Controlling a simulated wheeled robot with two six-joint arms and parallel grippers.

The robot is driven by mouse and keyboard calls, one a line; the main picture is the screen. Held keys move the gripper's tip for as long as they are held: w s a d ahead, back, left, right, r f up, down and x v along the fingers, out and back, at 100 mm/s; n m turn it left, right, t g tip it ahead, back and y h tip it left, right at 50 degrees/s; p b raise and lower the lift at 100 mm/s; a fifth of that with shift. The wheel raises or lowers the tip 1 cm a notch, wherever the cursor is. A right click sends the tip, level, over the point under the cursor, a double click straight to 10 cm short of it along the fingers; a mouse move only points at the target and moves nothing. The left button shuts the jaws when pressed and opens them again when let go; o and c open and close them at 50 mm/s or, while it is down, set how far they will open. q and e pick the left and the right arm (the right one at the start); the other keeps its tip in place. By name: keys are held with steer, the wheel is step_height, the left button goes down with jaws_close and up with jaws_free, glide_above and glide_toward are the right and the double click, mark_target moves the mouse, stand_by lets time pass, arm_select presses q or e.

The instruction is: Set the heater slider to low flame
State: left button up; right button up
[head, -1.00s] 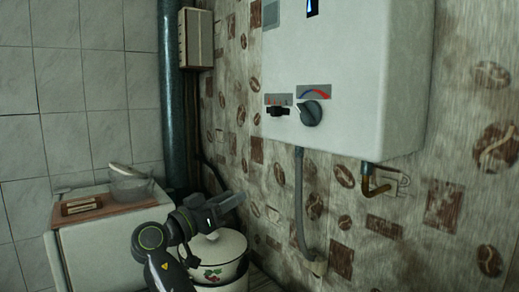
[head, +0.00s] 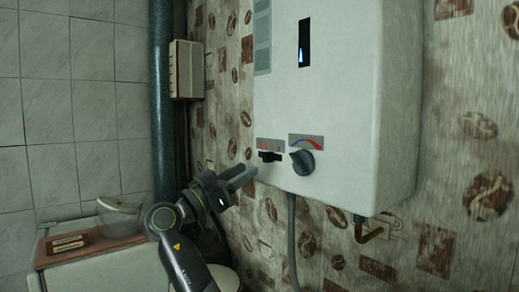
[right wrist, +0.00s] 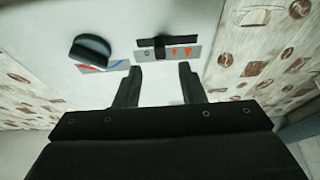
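The heater slider (head: 269,156) is a small black tab on the front of the white water heater (head: 340,100), under a grey label with red marks. The slider also shows in the right wrist view (right wrist: 160,42), just beyond the fingertips and between them sideways. Its tab stands between the 0 mark and the nearest red flame mark, though its exact setting is hard to tell. My right gripper (head: 248,179) is just left of and below the slider in the head view. It is open and empty in the right wrist view (right wrist: 160,70). My left gripper is out of view.
A round knob (head: 303,161) sits close beside the slider, under a red-blue label. A grey hose (head: 292,230) and a brass pipe (head: 368,232) hang below the heater. A dark green pipe (head: 163,100) runs at the left. A glass bowl (head: 118,212) stands at the lower left.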

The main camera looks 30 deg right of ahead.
mark_target(264, 158)
steer(key=p+x, duration=0.2)
steer(key=x, duration=0.2)
steer(key=shift+d+r, duration=0.3)
steer(key=shift+d, duration=0.55)
jaws_close()
